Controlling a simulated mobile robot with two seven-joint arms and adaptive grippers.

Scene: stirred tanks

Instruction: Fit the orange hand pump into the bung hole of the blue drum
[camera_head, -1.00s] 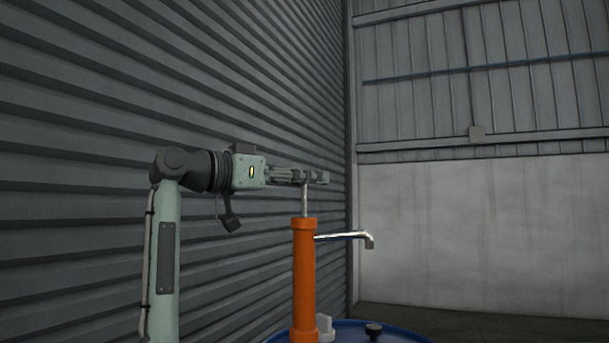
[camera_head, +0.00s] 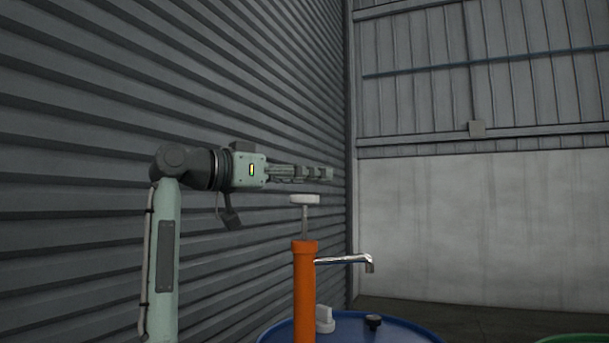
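The orange hand pump (camera_head: 304,290) stands upright at the blue drum (camera_head: 395,330), with its white T-handle (camera_head: 304,200) on a thin rod at the top and its metal spout (camera_head: 345,260) pointing right. Its lower end is cut off by the bottom edge, so the bung hole and how the pump sits in it are hidden. My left gripper (camera_head: 318,174) reaches in level from the left, just above the handle, with a gap between them. It is seen side-on, is empty and appears open. My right gripper is not in view.
A white fitting (camera_head: 324,318) and a black cap (camera_head: 373,321) are on the drum top. The edge of a green drum (camera_head: 575,338) shows at the bottom right. A corrugated wall stands behind my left arm; the air right of the pump is free.

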